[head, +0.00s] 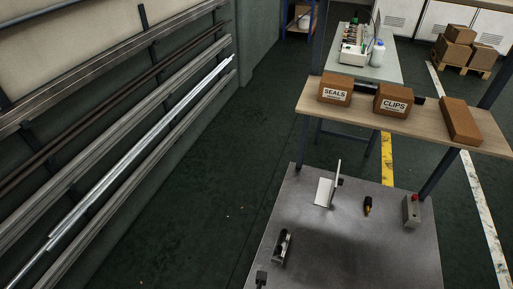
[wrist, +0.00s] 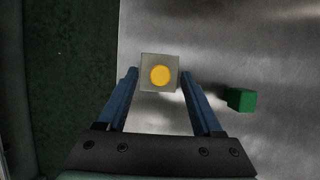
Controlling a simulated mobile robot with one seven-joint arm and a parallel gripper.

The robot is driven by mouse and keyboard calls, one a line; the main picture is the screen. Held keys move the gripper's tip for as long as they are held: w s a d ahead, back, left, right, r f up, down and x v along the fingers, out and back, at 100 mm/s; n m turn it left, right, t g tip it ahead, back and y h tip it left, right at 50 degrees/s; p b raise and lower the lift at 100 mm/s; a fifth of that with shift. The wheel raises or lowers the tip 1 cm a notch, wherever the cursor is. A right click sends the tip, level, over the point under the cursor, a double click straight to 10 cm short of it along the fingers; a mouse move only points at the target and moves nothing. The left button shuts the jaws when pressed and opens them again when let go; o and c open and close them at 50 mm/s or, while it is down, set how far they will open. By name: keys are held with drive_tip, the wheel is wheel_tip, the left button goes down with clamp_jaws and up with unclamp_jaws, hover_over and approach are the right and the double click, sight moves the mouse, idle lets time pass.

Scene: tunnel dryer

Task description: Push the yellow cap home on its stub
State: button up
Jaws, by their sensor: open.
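The yellow cap (wrist: 161,75) shows in the wrist view as a round disc seen from above. It is centred over a square grey block (wrist: 146,83). The stub is hidden under the cap, and how far down the cap sits cannot be told from here. My gripper (wrist: 159,73) is open, with one blue finger to the left of the block and one to the right. Nothing shows held between them, and a narrow gap seems to lie on each side. I cannot pick out the cap or my gripper in the head view.
A green block (wrist: 241,99) lies right of my gripper on the metal table (head: 340,250). The head view shows a white bracket (head: 325,192), a black and yellow item (head: 368,206) and a grey box with a red button (head: 411,212). A wooden shelf (head: 360,113) with cartons stands behind.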

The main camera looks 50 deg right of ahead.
drive_tip(key=v, duration=1)
drive_tip(key=shift+r, duration=0.2)
